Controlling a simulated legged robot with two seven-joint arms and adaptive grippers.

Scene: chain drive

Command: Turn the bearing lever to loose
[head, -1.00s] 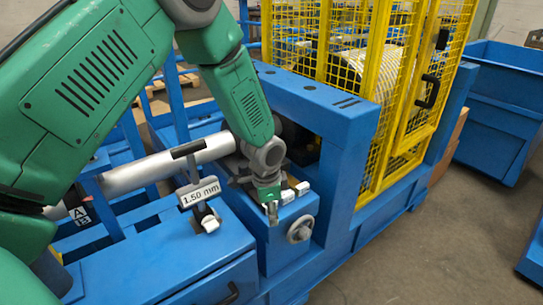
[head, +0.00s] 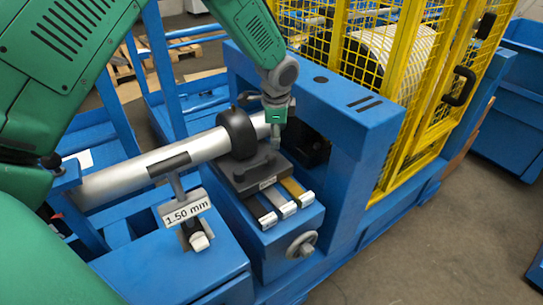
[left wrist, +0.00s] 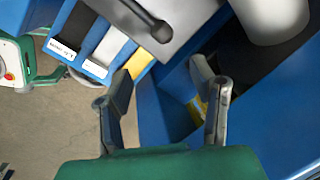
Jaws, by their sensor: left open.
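My left gripper (head: 277,138) points down beside the right end of the silver shaft (head: 130,178), behind the dark bearing block (head: 256,168). Its two fingers are apart and empty; they also show in the left wrist view (left wrist: 163,88). A black round collar (head: 237,133) sits around the shaft above the block. In the left wrist view the block's grey top (left wrist: 165,22) is above the fingers. A small yellow part (left wrist: 194,107) shows partly behind the right finger.
Dark, white and yellow strips (head: 284,203) stick out from under the block. A handwheel (head: 302,245) is on the front face. A "1.50 mm" sign (head: 187,207) stands at the left. The blue frame (head: 345,120) and yellow mesh guard (head: 400,100) stand close on the right.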

